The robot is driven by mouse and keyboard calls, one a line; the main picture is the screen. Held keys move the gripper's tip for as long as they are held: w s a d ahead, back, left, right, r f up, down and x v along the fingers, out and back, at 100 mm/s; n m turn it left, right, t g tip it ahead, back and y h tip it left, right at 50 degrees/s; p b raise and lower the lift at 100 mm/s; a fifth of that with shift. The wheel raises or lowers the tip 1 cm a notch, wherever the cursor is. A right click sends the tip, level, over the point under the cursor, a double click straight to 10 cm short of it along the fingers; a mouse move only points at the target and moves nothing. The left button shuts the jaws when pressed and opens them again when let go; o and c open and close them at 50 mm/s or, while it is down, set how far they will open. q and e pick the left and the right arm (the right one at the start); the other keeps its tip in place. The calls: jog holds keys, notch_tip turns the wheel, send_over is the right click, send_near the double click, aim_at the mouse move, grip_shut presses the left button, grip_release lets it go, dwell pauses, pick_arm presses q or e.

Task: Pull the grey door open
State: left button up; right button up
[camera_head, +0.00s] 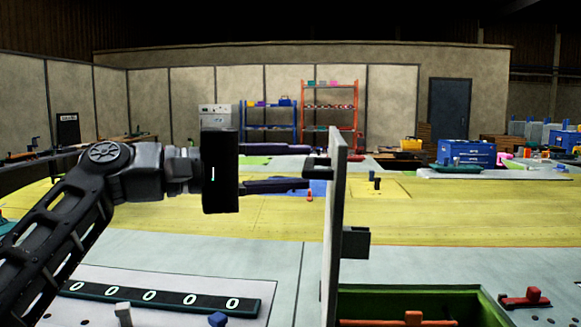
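The grey door (333,225) is a thin upright panel seen nearly edge-on, just right of the picture's middle. A dark handle (318,161) sticks out to the left from its upper part. My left gripper (307,167) comes in from the left, with its two long dark fingers spread apart, one above the other. Its fingertips are level with the handle, one above and one below it in the picture. I cannot tell whether they touch it. My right gripper is not in view.
A dark bracket (356,241) sits on the door's right side. A green open box (460,303) with red parts stands at the lower right. The yellow surface (440,215) beyond is mostly clear.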

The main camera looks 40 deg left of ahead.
pick_arm(q)
jog(key=v, duration=0.7)
jog(key=shift+s+a, duration=0.2)
jog(key=shift+s, duration=0.1)
jog(key=shift+f, duration=0.1)
